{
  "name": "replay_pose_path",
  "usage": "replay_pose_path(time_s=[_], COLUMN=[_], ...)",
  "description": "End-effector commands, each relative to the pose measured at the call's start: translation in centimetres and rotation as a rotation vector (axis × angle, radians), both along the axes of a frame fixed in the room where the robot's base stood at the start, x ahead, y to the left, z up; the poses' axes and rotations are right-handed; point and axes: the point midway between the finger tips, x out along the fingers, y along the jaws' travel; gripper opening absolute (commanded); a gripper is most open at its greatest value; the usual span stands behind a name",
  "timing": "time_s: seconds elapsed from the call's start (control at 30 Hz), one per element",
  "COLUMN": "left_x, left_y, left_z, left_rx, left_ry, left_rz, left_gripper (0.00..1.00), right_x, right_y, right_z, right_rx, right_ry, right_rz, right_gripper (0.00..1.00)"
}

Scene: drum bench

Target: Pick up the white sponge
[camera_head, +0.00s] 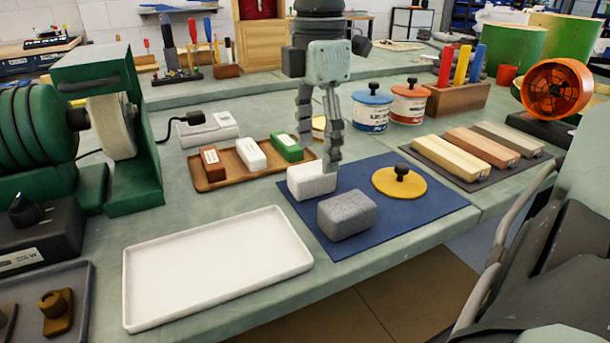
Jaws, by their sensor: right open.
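The white sponge (311,182) is a pale block lying on the blue mat (428,208), near its left corner. A grey sponge block (346,215) lies on the mat in front of it and to its right. My right gripper (319,155) points downward with its two fingers apart, just above and behind the white sponge. Its right fingertip overlaps the sponge's far right edge in the picture; I cannot tell whether they touch. Nothing shows between the fingers. My left gripper is not in view.
A yellow disc with a black knob (400,182) sits on the mat. A wooden tray of small blocks (208,182) is left of the gripper. An empty white tray (215,267) lies in front. Blue (371,109) and orange (410,102) lidded pots stand behind.

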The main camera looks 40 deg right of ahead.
Motion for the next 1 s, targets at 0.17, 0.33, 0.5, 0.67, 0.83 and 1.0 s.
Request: replay_pose_path(time_s=[0.17,0.33,0.5,0.67,0.83,1.0], left_x=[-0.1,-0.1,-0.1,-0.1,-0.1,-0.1], left_y=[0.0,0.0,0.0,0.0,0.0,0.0], left_z=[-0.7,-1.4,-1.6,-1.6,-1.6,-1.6], left_rx=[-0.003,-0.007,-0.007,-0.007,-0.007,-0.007], left_ry=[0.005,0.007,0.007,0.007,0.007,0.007], left_rz=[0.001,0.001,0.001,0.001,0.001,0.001], left_gripper=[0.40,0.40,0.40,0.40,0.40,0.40], right_x=[0.5,0.8,0.8,0.8,0.8,0.8], right_y=[0.1,0.1,0.1,0.1,0.1,0.1], right_z=[-2.4,-4.7,-5.3,-5.3,-5.3,-5.2], right_rx=[0.002,0.003,0.002,0.002,0.002,0.002], right_ry=[0.006,0.001,-0.002,-0.002,-0.002,-0.002], right_rz=[0.002,0.001,0.001,0.001,0.001,0.001], right_gripper=[0.66,0.66,0.66,0.63,0.42,0.24])
